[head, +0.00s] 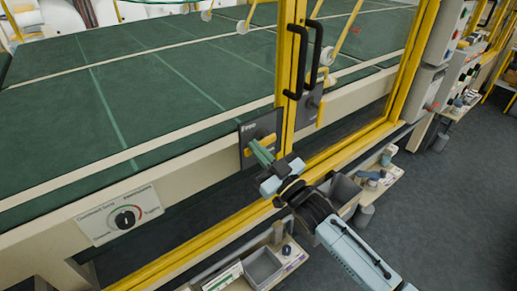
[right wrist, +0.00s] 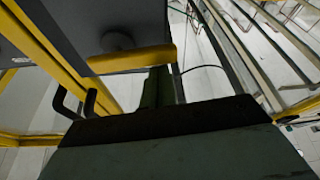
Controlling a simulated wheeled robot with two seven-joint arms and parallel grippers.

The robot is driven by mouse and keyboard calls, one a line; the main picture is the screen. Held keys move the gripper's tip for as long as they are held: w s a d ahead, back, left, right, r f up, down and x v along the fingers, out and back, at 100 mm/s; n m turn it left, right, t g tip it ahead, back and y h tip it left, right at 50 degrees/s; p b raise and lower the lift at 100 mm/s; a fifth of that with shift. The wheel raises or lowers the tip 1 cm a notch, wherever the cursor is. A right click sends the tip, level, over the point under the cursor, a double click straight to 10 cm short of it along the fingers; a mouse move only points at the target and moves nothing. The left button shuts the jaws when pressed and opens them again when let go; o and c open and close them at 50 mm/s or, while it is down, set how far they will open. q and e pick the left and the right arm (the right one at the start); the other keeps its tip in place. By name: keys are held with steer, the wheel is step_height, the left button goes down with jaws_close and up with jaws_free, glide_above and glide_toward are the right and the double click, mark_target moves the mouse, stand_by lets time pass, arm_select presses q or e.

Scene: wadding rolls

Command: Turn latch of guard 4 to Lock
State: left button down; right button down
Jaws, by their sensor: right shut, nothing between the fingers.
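No guard number is readable. My left gripper is not in view.
Two black door handles (head: 297,62) stand above the latch. A second dark plate (head: 307,105) is to the right. A rotary knob (head: 125,218) sits on the beige rail at left. Grey floor at right is open.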

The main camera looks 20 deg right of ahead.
step_height(320, 180, down, 6)
steer(key=d+n+g+y+p, duration=0.1)
steer(key=n+g, duration=0.2)
steer(key=n, duration=0.6)
steer(key=w+d+n+g+y+p, duration=0.1)
steer(key=d+n+g+p, duration=0.1)
steer(key=n, duration=0.8)
steer(key=shift+r+g, duration=0.2)
steer(key=shift+g, duration=0.4)
steer(key=s+a+p, duration=0.1)
steer(key=a+p, duration=0.1)
steer(key=a, duration=0.2)
steer(key=b+v, duration=0.1)
steer(key=v, duration=0.9)
steer(key=shift+d+f, duration=0.2)
steer(key=shift+f, duration=0.05)
